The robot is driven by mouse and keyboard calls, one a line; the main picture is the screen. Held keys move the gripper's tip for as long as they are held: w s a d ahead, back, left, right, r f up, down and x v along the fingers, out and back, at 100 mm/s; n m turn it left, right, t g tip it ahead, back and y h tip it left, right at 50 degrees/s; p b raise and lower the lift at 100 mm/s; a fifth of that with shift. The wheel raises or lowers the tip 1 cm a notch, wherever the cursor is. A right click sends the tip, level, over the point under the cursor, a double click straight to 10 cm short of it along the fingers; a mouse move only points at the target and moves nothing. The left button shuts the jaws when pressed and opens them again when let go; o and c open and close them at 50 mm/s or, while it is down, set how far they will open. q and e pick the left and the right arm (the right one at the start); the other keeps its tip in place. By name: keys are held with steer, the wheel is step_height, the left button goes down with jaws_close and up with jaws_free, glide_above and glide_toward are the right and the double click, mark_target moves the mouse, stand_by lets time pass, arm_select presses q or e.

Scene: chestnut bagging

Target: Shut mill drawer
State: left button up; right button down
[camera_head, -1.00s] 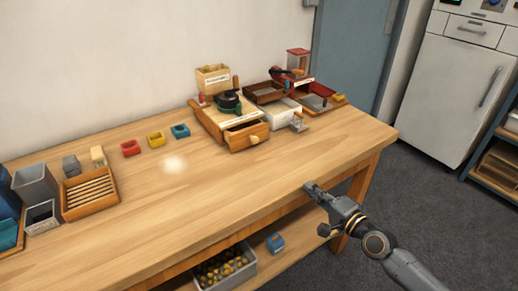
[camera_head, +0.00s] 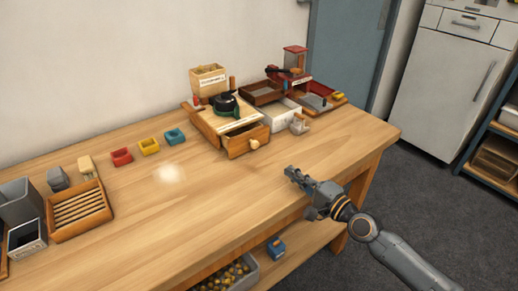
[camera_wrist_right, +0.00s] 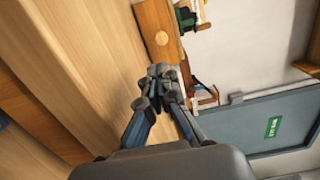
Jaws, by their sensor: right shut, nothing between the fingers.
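The wooden mill (camera_head: 205,118) stands at the back of the table, with a dark round part and a crank handle on top. Its drawer (camera_head: 240,146) sticks out at the front, showing a dark open inside, with a pale round knob (camera_head: 254,145). My right gripper (camera_head: 290,172) is shut and empty over the table, in front and to the right of the drawer, apart from it. My left gripper is not in view.
A white box (camera_head: 281,118) and a dark wooden tray (camera_head: 262,93) stand right of the mill. The table (camera_head: 190,205) is clear in front of the drawer.

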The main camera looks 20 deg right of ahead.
mark_target(258, 144)
steer(key=shift+w+a+r, duration=0.2)
steer(key=shift+w+r, duration=0.05)
steer(key=shift+w, duration=0.2)
steer(key=x, duration=1.1)
steer(key=shift+a+f+p, duration=0.1)
steer(key=shift+f+p, duration=0.05)
steer(key=shift+p, duration=0.2)
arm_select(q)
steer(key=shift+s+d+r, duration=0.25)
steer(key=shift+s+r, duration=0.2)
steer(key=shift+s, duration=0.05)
arm_select(e)
steer(key=shift+w+a, duration=0.1)
steer(key=shift+w, duration=0.25)
steer(key=b+x, duration=0.3)
steer(key=x, duration=0.2)
steer(key=shift+w+f, duration=0.2)
steer(key=shift+w, duration=0.05)
steer(key=shift+w+r, duration=0.15)
steer(key=shift+w, duration=0.1)
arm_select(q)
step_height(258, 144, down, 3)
arm_select(e)
steer(key=shift+r, duration=0.3)
steer(key=shift+r, duration=0.1)
